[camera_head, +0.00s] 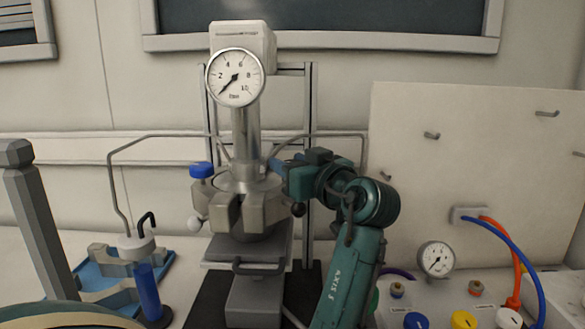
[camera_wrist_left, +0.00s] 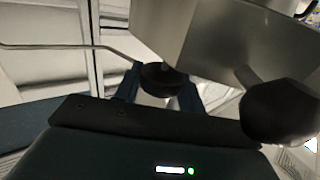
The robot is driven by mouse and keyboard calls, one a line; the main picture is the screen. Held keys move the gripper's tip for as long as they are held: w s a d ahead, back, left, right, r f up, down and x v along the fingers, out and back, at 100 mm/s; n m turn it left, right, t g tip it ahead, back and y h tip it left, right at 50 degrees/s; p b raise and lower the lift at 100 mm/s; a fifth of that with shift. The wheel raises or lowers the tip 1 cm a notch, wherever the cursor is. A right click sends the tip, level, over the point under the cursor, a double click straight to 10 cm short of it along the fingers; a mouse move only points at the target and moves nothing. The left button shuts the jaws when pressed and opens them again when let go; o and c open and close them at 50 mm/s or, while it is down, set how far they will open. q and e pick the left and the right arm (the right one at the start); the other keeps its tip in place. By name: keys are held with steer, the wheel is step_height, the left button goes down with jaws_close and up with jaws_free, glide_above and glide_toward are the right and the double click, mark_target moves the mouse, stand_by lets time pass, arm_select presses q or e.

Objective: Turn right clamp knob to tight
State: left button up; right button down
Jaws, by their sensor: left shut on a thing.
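The pressure reactor (camera_head: 245,140) stands at centre in the head view, with a metal clamp ring (camera_head: 262,212) around its vessel. The left clamp knob (camera_head: 201,170) is blue and stands on the ring's left side. My left gripper (camera_head: 281,168) reaches in from the right at the ring's right side and covers the right clamp knob in the head view. In the left wrist view, the right clamp knob (camera_wrist_left: 162,77) shows as a dark round disc between the dark blue fingers, which are shut on it. Its angle cannot be read. My right gripper is not in view.
A dark ball-ended handle (camera_head: 297,209) sits just below my gripper, and it looms close in the left wrist view (camera_wrist_left: 278,112). A round gauge (camera_head: 235,77) tops the reactor. Thin bent tubes (camera_head: 112,190) flank it. A pegboard (camera_head: 470,180) and hoses (camera_head: 515,255) stand right.

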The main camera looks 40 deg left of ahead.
arm_select(q)
steer(key=o, duration=0.9)
steer(key=shift+o, duration=0.2)
steer(key=shift+w+g, duration=0.1)
steer(key=shift+g, duration=0.2)
steer(key=n+g, duration=0.1)
steer(key=n+g+p, duration=0.1)
steer(key=shift+r+g+y, duration=0.2)
steer(key=shift+g+y, duration=0.1)
steer(key=shift+r+n+g+p, duration=0.15)
steer(key=shift+n+g+p, duration=0.35)
steer(key=shift+g+p, duration=0.25)
steer(key=d+b, duration=0.3)
steer(key=d, duration=1)
steer(key=shift+d+f, duration=0.15)
steer(key=shift+f, duration=0.15)
